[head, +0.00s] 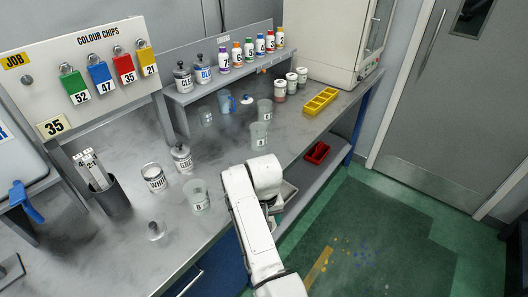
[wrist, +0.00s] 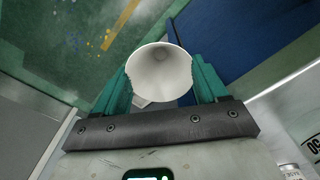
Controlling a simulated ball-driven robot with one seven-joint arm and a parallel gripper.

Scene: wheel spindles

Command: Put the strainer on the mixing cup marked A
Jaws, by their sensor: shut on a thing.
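My gripper (wrist: 161,84) is shut on the strainer (wrist: 158,66), a white cone with its round mouth facing the wrist camera. The green fingers press on its two sides. Another clear cup marked B (head: 197,197) stands left of my arm. A third clear cup (head: 265,110) stands farther back, its mark not readable.
A blue jug (head: 226,101) and a yellow tray (head: 320,101) are farther back. A red bin (head: 316,152) sits below the bench edge. Bench space around the likely A cup is fairly clear.

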